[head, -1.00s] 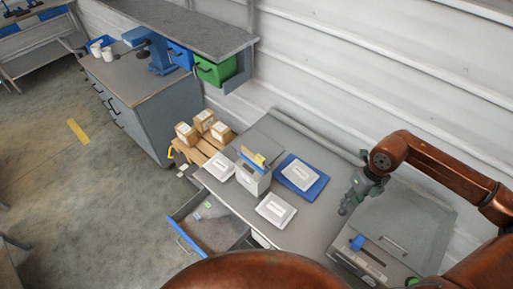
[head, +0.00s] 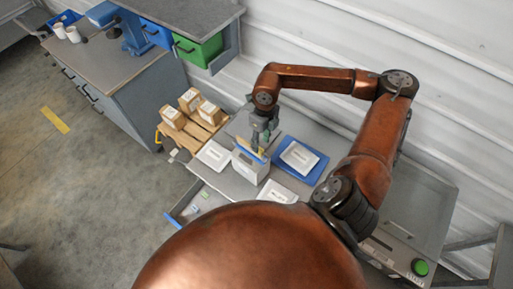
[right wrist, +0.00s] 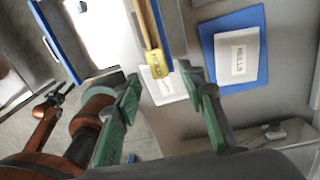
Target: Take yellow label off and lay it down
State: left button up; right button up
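The yellow label (head: 261,152) shows at the top of a small light-grey holder box (head: 249,171) on the bench. In the right wrist view the yellow label (right wrist: 157,65) sits at the end of a thin tan strip, beside a blue-edged piece (right wrist: 172,30). My right gripper (head: 262,143) is above the holder. In the right wrist view its green-padded fingers (right wrist: 165,112) stand apart, with the label ahead between them and no visible contact. An arm end at the left of that view looks like my left gripper (right wrist: 55,97); its finger state is unclear.
A white tray lies on a blue mat (head: 315,173) right of the holder. White trays also lie left (head: 214,155) and in front (head: 278,192). Several cartons (head: 190,100) stand on a wooden pallet. An open drawer (head: 183,216) juts from the bench front.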

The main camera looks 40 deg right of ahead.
jog(key=f, duration=0.1)
jog(key=f+p, duration=0.1)
jog(key=f, duration=0.1)
jog(key=shift+w+a+f, duration=0.35)
jog(key=shift+a, duration=0.05)
jog(key=shift+s+f+p, duration=0.15)
jog(key=shift+f+p, duration=0.15)
jog(key=shift+f, duration=0.15)
jog(key=c, duration=0.8)
jog(key=shift+r+b, duration=0.4)
jog(key=shift+r, duration=0.1)
notch_tip(320, 180, up, 2)
jog(key=shift+r+b, duration=0.1)
jog(key=shift+b, duration=0.55)
jog(key=s+a+r+b, duration=0.4)
jog(key=s+a+r, duration=0.5)
jog(key=a+r, duration=0.15)
jog(key=shift+r+p, duration=1.8)
jog(key=shift+r, duration=1.35)
